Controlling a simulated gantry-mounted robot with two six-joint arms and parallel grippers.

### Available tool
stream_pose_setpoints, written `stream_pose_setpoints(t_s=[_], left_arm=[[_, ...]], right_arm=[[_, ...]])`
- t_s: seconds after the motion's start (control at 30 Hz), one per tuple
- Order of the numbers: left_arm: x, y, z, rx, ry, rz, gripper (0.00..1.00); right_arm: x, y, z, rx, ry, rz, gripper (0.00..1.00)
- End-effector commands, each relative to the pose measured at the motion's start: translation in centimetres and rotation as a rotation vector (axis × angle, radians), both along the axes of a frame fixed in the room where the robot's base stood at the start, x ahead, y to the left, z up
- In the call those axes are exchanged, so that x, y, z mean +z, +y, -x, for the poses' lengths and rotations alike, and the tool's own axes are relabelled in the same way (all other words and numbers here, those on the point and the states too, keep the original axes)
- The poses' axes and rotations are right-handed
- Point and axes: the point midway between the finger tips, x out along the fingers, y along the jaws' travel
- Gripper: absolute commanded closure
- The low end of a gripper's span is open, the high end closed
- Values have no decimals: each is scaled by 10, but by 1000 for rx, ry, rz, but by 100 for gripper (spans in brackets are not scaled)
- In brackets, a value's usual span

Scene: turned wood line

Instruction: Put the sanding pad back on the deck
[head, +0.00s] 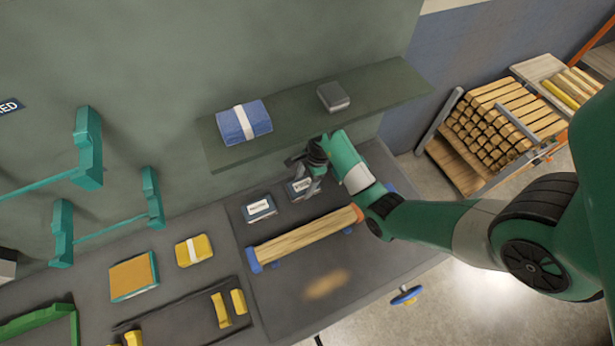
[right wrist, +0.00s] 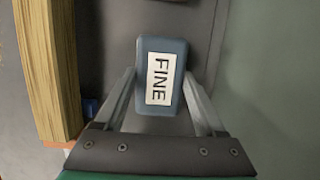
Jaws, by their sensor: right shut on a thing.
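In the head view this pad (head: 299,188) shows below the right gripper (head: 311,176), over the back of the dark grey deck (head: 225,215). The right gripper is shut on it. I cannot tell whether the pad touches the deck. A second labelled pad (head: 260,208) lies on the deck, left of the held one. My left gripper is not in view.
A wood blank (head: 305,238) lies on blue supports in front of the pads. Behind, a shelf (head: 370,90) holds a blue banded cloth (head: 244,122) and a grey block (head: 333,97). A yellow pad (head: 194,250) and an orange-topped pad (head: 134,277) lie left.

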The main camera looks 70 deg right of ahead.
Motion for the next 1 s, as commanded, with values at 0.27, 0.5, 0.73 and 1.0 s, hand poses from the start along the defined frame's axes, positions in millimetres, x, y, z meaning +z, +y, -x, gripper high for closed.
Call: stream_pose_setpoints(t_s=[0.27, 0.5, 0.73, 1.0], left_arm=[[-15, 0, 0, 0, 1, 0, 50], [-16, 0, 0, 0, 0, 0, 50], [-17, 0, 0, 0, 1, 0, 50], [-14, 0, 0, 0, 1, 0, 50]], right_arm=[[-18, -3, 3, -8, 1, -2, 80], [-19, -3, 3, -8, 1, -2, 80], [-20, -2, 3, -8, 1, -2, 0], [-17, -2, 3, -8, 1, -2, 0]])
